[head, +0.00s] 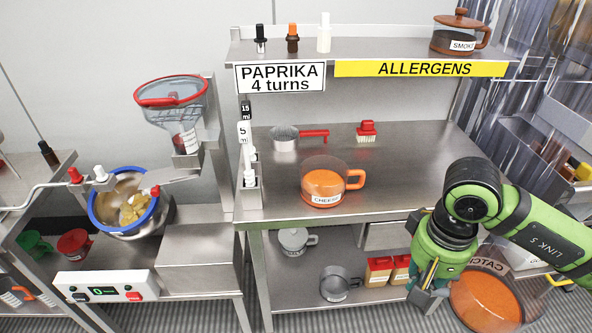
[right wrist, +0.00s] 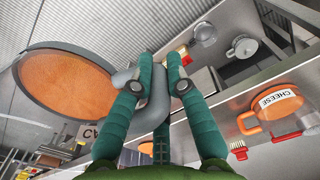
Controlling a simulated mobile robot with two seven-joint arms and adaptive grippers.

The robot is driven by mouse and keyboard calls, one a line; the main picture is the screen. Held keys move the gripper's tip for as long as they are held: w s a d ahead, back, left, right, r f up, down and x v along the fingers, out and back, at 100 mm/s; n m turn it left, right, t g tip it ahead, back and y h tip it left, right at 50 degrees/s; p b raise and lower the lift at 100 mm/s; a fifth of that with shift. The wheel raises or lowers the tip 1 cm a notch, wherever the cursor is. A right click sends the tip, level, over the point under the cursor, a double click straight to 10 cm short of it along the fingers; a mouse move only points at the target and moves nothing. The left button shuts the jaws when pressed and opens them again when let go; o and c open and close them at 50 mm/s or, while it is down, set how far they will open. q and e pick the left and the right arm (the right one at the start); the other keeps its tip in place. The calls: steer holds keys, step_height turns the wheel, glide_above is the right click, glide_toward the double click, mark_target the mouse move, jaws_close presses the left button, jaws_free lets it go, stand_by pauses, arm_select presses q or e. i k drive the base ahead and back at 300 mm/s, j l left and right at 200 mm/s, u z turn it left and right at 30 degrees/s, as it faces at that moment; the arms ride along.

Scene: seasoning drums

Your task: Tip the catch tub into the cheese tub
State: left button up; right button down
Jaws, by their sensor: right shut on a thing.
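The cheese tub (head: 324,184), clear with orange contents, a CHEESE label and an orange handle on its right, stands on the steel bench. It also shows in the right wrist view (right wrist: 268,112). The catch tub (head: 487,301), a wide round tub with orange contents and a CATCH label, is in front of the bench at lower right, apart from the cheese tub. My right gripper (head: 430,289) is shut on its grey handle (right wrist: 153,103). The catch tub's rim and contents (right wrist: 68,85) fill the left of the right wrist view. My left gripper is not in view.
A shelf (head: 380,50) overhangs the bench. Bench space right of the cheese tub is clear.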

mark_target(324, 179)
steer(key=u, duration=1.3)
steer(key=l+u, duration=0.4)
steer(key=k+l+u, duration=0.2)
steer(key=l+u, duration=0.2)
steer(key=k+l, duration=0.15)
steer(key=l, duration=0.25)
steer(key=k+l, duration=0.15)
steer(key=l, duration=0.25)
steer(key=k+l, duration=0.15)
steer(key=l, duration=0.25)
steer(key=k+l, duration=0.1)
steer(key=l, duration=0.3)
